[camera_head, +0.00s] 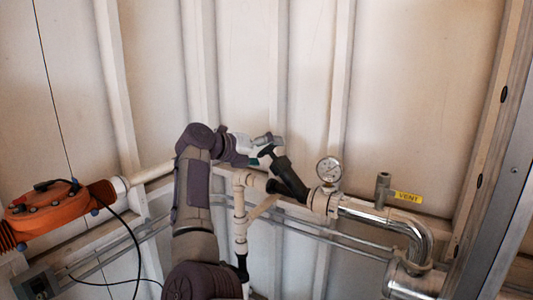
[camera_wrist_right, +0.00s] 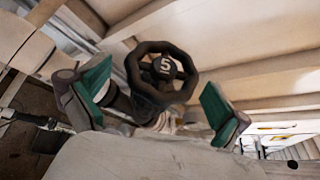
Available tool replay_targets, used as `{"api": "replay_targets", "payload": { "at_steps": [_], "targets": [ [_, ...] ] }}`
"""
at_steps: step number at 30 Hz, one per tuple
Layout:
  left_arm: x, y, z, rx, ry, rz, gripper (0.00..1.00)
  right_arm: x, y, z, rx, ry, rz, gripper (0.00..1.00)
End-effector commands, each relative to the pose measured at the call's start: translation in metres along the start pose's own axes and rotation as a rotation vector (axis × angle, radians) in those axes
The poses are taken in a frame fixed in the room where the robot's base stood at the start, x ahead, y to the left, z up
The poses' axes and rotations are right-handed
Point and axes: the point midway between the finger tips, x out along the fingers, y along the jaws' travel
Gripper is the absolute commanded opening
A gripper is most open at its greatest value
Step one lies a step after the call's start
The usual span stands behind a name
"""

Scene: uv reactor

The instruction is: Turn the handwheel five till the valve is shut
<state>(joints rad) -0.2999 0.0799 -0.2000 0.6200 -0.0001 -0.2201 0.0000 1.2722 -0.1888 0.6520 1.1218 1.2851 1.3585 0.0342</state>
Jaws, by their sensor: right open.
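The black handwheel five (camera_wrist_right: 163,67), with a white 5 on its hub, faces the right wrist camera. My right gripper (camera_wrist_right: 157,96) is open, with one green-padded finger on each side of the wheel. A gap shows between each finger and the rim, so neither seems to touch it. In the head view my right gripper (camera_head: 260,147) is at the upper end of a dark, slanted valve stem (camera_head: 289,178). The wheel is small and partly hidden there, and its 5 cannot be read. My left gripper is not in view.
A pressure gauge (camera_head: 329,169) stands on the pipe just right of the valve. Further right are a vent stub with a yellow VENT label (camera_head: 408,197) and a shiny bent pipe (camera_head: 412,233). An orange device (camera_head: 48,209) with a black cable is at left. A ribbed wall stands behind.

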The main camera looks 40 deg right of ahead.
Motion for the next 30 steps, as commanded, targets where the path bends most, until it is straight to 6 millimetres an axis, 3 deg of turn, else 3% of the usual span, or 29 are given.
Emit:
{"api": "replay_targets", "payload": {
  "at_steps": [8, 21, 30],
  "targets": [
    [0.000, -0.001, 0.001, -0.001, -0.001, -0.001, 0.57, -0.013, 0.001, 0.001, -0.001, -0.002, 0.004, 1.00],
    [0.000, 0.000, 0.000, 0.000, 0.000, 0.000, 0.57, -0.100, 0.000, 0.001, 0.000, -0.003, 0.003, 1.00],
    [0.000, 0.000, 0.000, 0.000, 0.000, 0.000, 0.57, -0.120, 0.000, 0.000, 0.000, -0.001, 0.001, 1.00]
  ]
}}
